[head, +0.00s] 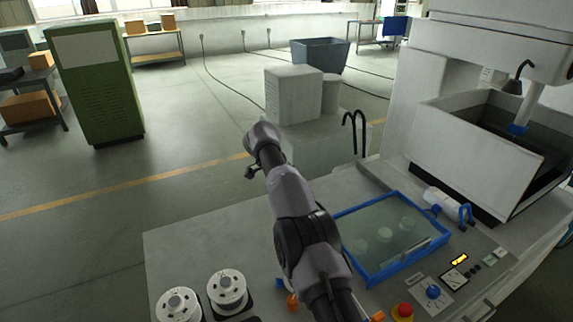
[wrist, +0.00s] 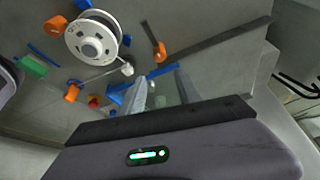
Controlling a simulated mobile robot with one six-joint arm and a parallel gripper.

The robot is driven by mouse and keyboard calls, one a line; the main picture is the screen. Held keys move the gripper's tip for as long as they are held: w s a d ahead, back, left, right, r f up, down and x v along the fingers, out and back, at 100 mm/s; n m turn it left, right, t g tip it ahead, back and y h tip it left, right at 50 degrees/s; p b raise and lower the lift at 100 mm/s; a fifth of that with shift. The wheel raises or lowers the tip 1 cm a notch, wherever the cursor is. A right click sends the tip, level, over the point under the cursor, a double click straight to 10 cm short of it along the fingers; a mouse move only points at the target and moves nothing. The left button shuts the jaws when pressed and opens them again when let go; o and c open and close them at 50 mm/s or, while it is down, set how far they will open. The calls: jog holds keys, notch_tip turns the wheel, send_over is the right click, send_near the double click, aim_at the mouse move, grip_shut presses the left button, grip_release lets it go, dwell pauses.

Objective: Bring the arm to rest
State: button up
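My arm (head: 290,205) rises from the front edge of the machine table and reaches up and away, over the left side of the blue-framed tray. Its far end is by the pale cabinet, with a small dark part (head: 252,171) sticking out to the left. My gripper's fingers cannot be made out in the head view. I see nothing held.
The blue-framed tray (head: 400,277) holds several pale round pieces. Two white wire spools (head: 228,290) stand at the front left; one spool (wrist: 92,40) shows in the wrist view, near orange clips. A machine tank (head: 475,150) stands right. Open floor (head: 190,215) lies left.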

jog(key=s+d+r+n+t+y+b, duration=0.3)
jog(key=s+r+n+b, duration=0.45)
jog(key=s+r, duration=0.75)
jog(key=s+a+f+n+t+y+b, duration=0.1)
jog(key=s+f, duration=0.5)
jog(key=s, duration=0.8)
jog(key=s+f+n+t+y+b, duration=0.1)
jog(key=s+f+b, duration=0.5)
jog(key=s, duration=0.8)
jog(key=shift+a+f+n+y, duration=0.35)
jog(key=shift+f+n+y, duration=0.25)
jog(key=shift+n, duration=0.55)
jog(key=shift+r, duration=0.1)
jog(key=shift+c, duration=0.4)
